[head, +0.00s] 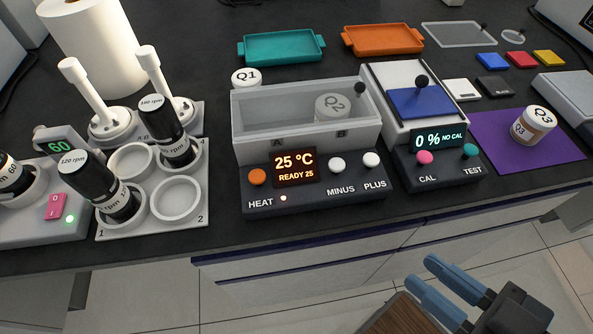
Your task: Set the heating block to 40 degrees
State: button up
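The heating block (310,195) sits on the dark bench in the middle of the head view. Its display (294,166) reads 25 °C and READY 25. On its front are an orange HEAT button (257,177), a white MINUS button (337,165) and a white PLUS button (371,160). A small light glows beside HEAT. Under its clear cover, a jar Q2 (333,107) stands in the side marked B. My gripper (434,278) is at the lower right, in front of the bench and apart from the block. Its two blue fingers are spread with nothing seen between them.
A device (437,164) reading 0 % NO CAL stands right of the block. Jar Q3 (533,125) stands on a purple mat (490,150). A grey rack (150,225) with dark bottles is left.

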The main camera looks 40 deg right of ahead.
grip_shut()
dwell(1.4)
